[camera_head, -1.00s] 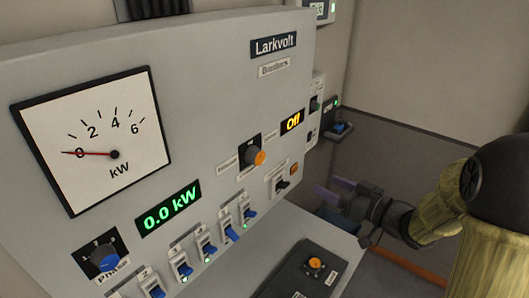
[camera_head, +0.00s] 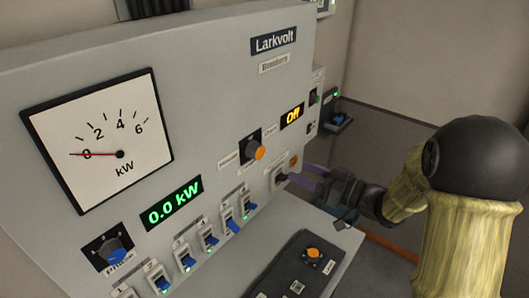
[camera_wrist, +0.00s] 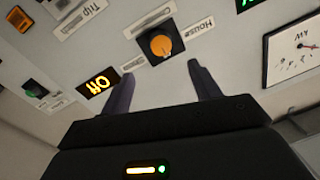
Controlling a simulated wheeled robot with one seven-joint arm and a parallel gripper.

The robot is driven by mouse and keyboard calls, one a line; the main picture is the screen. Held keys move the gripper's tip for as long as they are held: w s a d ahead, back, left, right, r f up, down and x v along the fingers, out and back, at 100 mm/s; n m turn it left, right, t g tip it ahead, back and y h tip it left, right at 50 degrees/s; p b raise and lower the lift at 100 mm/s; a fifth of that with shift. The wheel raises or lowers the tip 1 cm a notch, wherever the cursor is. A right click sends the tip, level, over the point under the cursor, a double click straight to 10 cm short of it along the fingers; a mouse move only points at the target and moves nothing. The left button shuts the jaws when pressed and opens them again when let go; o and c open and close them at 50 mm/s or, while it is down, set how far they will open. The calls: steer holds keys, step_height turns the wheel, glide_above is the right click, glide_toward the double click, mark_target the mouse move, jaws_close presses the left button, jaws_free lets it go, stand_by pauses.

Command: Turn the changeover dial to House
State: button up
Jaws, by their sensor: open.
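The changeover dial is an orange knob on a black square plate, on the grey panel in the head view (camera_head: 252,150). In the wrist view the dial (camera_wrist: 160,43) lies just beyond my fingertips, near the middle top. A label reading House (camera_wrist: 197,36) is beside it; two other labels around it are too blurred to read. The display (camera_wrist: 102,82) nearby reads Off. I cannot tell which label the knob points to. My gripper (camera_head: 308,180) is open and empty, to the lower right of the dial in the head view. In the wrist view its fingers (camera_wrist: 162,75) are spread, apart from the knob.
Below the dial are a small black switch (camera_head: 281,177) and a row of blue-levered breakers (camera_head: 209,240). A kW meter (camera_head: 98,140) and a blue Phase knob (camera_head: 112,250) are at left. A black box with an orange button (camera_head: 314,253) sits on the ledge below.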

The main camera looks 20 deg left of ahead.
mark_target(261, 154)
steer(key=p+x, duration=0.4)
steer(key=x, duration=0.7)
steer(key=shift+w+a, duration=0.1)
steer(key=shift+a, duration=0.15)
steer(key=shift+w+a, duration=0.15)
steer(key=shift+a, duration=0.3)
steer(key=shift+c, duration=0.2)
steer(key=c, duration=0.9)
